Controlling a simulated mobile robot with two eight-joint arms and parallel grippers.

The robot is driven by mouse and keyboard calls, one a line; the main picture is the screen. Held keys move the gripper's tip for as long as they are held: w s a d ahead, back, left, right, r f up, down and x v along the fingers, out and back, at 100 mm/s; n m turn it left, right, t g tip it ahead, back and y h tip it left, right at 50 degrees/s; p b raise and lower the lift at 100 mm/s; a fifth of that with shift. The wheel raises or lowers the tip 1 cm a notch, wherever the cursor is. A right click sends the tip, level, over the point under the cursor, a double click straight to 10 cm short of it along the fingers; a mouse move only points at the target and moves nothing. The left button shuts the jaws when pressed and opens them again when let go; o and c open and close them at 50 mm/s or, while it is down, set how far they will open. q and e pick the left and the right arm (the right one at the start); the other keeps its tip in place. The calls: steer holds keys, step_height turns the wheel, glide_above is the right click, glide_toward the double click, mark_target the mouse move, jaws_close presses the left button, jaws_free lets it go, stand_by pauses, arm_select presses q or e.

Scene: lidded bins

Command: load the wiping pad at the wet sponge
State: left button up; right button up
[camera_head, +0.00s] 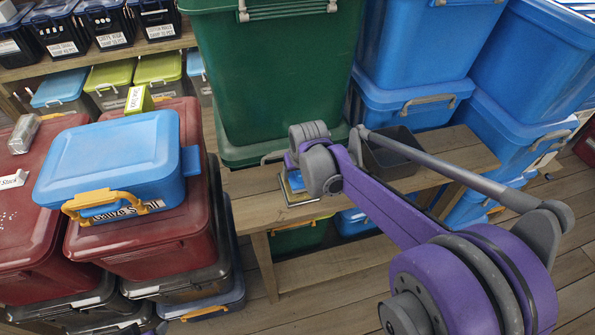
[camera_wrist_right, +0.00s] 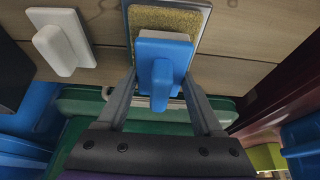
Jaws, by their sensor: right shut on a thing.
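The blue wiping pad (camera_wrist_right: 163,52), a flat plate with an upright grip, is in the right wrist view. My right gripper (camera_wrist_right: 162,84) is shut on its grip. The yellow wet sponge (camera_wrist_right: 168,19) lies on a pale-rimmed tray (camera_wrist_right: 205,28) just behind the pad. The pad overlaps the sponge in this view, and I cannot tell whether they touch. In the head view, my right wrist hides the fingertips and most of the pad; the tray's corner (camera_head: 299,200) shows on the wooden bench.
A white pad with a handle (camera_wrist_right: 62,43) lies beside the sponge. A dark open bin (camera_head: 393,154) stands on the bench (camera_head: 240,190), right of my wrist. A large green bin (camera_head: 272,75) stands behind; blue bins (camera_head: 420,50) are at right, a blue lidded case (camera_head: 115,155) at left.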

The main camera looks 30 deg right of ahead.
arm_select(q)
steer(key=shift+s+f+b, duration=0.2)
steer(key=shift+f+b, duration=0.1)
steer(key=shift+f, duration=0.15)
arm_select(e)
steer(key=shift+s+f, duration=0.1)
steer(key=shift+f, duration=0.4)
stand_by(0.7)
steer(key=shift+r+p, duration=1.95)
steer(key=shift+r, duration=1.65)
arm_select(q)
steer(key=r, duration=0.1)
steer(key=w+r, duration=0.1)
steer(key=r, duration=0.1)
steer(key=w+r, duration=0.1)
steer(key=r, duration=0.1)
steer(key=shift+w+r, duration=0.15)
steer(key=shift+r, duration=0.1)
arm_select(e)
steer(key=shift+f, duration=0.1)
